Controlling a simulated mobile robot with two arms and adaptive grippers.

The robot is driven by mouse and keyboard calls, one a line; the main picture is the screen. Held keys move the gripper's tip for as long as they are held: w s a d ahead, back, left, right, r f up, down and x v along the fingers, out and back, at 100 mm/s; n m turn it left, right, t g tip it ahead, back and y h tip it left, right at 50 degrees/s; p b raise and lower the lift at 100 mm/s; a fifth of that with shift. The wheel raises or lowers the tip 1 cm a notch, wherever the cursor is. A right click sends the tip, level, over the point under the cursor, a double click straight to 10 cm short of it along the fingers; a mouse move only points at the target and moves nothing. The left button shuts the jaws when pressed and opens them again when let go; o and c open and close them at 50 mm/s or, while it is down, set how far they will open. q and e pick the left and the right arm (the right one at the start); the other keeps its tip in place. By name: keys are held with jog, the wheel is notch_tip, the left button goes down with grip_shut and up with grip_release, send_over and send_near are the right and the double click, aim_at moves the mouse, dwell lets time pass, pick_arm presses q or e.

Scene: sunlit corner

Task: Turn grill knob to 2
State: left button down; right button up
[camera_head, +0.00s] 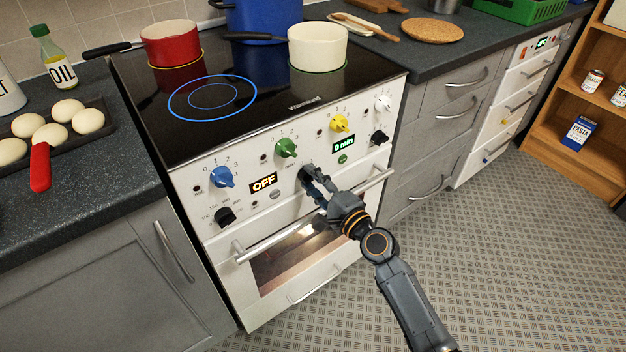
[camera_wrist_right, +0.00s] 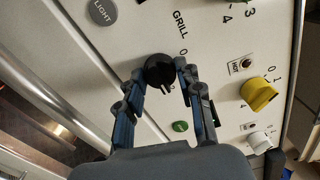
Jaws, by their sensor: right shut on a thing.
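The black grill knob (camera_wrist_right: 158,70) sits on the white stove front, beside the printed words GRILL and 0 in the right wrist view. My right gripper (camera_wrist_right: 160,74) has its two fingers on either side of this knob and is shut on it. My left gripper is not in view.
Blue (camera_head: 222,177), green (camera_head: 287,147) and yellow (camera_head: 340,122) knobs flank the spot. The oven handle (camera_head: 255,252) runs just below my right gripper. A red pot (camera_head: 170,42) and a white pot (camera_head: 318,45) stand on the hob. The floor in front is clear.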

dwell(0.4)
jog(key=o, duration=1.2)
jog(key=v, duration=1.2)
jog(key=shift+f, duration=0.1)
